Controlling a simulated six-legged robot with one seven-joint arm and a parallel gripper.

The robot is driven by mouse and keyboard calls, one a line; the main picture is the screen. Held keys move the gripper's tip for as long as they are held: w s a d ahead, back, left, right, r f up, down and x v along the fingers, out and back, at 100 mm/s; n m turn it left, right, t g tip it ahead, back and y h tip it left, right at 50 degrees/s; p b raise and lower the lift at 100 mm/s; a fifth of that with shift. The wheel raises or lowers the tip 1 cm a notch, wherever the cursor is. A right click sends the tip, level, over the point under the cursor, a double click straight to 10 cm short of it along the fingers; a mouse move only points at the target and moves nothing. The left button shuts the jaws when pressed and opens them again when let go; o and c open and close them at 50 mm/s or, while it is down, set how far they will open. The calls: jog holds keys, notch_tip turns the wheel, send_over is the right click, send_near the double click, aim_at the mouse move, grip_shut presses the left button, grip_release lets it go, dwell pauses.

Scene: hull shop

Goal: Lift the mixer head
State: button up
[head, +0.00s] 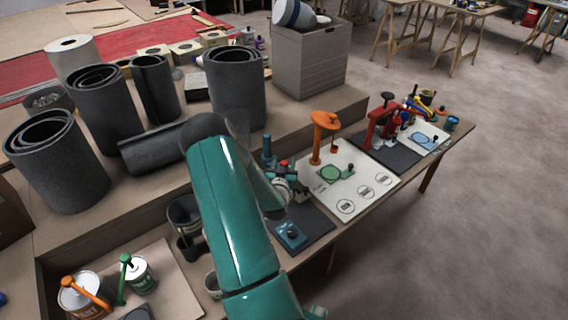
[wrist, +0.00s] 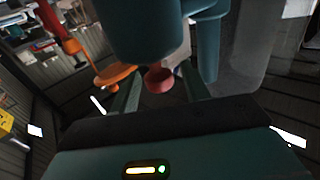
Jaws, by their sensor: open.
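A teal mixer (head: 268,158) stands on the work table in the head view, partly hidden behind my arm. In the wrist view its teal head (wrist: 150,28) fills the top middle, with a red round knob (wrist: 159,81) below it. My gripper (wrist: 160,75) is open, with one finger on each side of the knob. I cannot tell whether either finger touches it. In the head view, my gripper (head: 287,190) is close to the mixer, and its fingers are hard to make out.
A white board (head: 345,178) with an orange stand (head: 322,135) lies to the right, and a red device (head: 382,122) stands beyond it. A teal box (head: 291,236) sits on a dark mat in front. Dark rolls (head: 55,160) stand at left.

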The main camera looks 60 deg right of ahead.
jog(key=shift+c, duration=0.4)
grip_shut()
notch_tip(320, 180, up, 11)
dwell(0.4)
grip_release()
jog(key=shift+r, duration=0.1)
jog(key=shift+o, duration=0.4)
jog(key=shift+a, duration=0.1)
jog(key=v, duration=1.3)
jog(key=shift+a, duration=0.3)
